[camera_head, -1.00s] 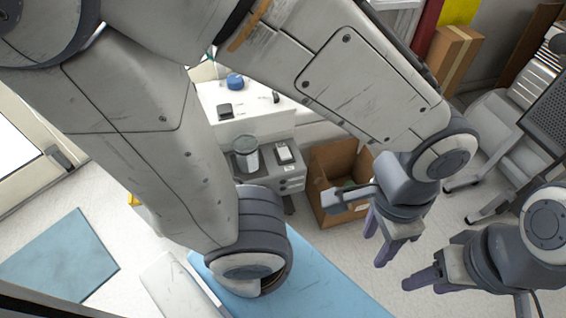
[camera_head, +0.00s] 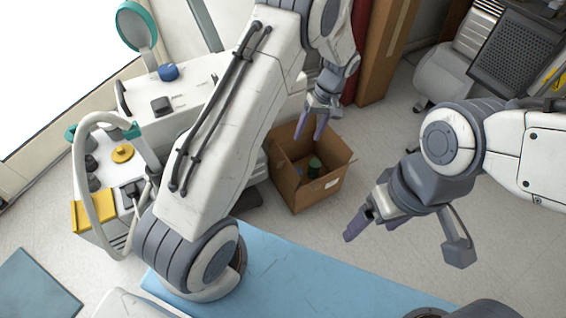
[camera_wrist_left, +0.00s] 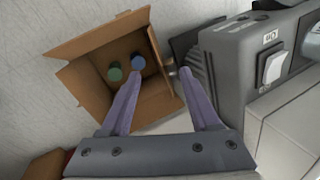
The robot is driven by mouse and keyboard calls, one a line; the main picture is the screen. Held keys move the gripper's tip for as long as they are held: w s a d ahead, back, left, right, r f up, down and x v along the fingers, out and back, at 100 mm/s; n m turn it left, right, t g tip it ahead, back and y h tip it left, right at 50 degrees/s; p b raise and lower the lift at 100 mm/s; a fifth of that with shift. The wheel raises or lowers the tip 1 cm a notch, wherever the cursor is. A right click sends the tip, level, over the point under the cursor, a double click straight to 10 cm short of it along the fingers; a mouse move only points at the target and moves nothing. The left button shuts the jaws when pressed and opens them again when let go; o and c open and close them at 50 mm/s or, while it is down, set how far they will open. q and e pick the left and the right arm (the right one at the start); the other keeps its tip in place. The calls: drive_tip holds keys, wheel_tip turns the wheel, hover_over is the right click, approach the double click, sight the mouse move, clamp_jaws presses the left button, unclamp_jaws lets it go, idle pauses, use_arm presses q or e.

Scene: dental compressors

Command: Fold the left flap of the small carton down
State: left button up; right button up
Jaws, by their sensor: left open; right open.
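The small carton (camera_head: 284,188) stands open-topped on the floor in the middle of the head view. It also shows in the left wrist view (camera_wrist_left: 160,101), with a green round-topped item (camera_wrist_left: 115,72) and a blue one (camera_wrist_left: 138,61) inside. A flap (camera_wrist_left: 98,32) stands out along its upper side in the wrist view. I cannot tell clearly how its left flap lies. My left gripper (camera_head: 311,128) is open and empty, fingers pointing down over the carton's back part. Contact with the carton cannot be told. My right gripper (camera_head: 368,222) is open and empty, right of the carton.
A white equipment unit (camera_head: 190,95) with a blue knob and hoses stands left of the carton. A tall brown box (camera_head: 385,50) stands behind. A blue surface (camera_head: 290,275) lies in front. In the wrist view, a grey housing with a switch (camera_wrist_left: 273,68) is close by my right finger.

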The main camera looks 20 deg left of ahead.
sight(282, 162)
use_arm(q)
drive_tip(key=a+f+n+b, duration=0.1)
drive_tip(key=a+f+b, duration=0.1)
drive_tip(key=f, duration=0.4)
drive_tip(key=a+f+n+b, duration=0.1)
drive_tip(key=a+f+b, duration=0.1)
drive_tip(key=f, duration=0.4)
drive_tip(key=s+a+f+n+b, duration=0.1)
drive_tip(key=a+f, duration=0.3)
drive_tip(key=f, duration=0.2)
drive_tip(key=shift+s+g+y+b, duration=0.1)
drive_tip(key=shift+g+y+b, duration=0.2)
drive_tip(key=shift+g+b, duration=0.1)
clamp_jaws()
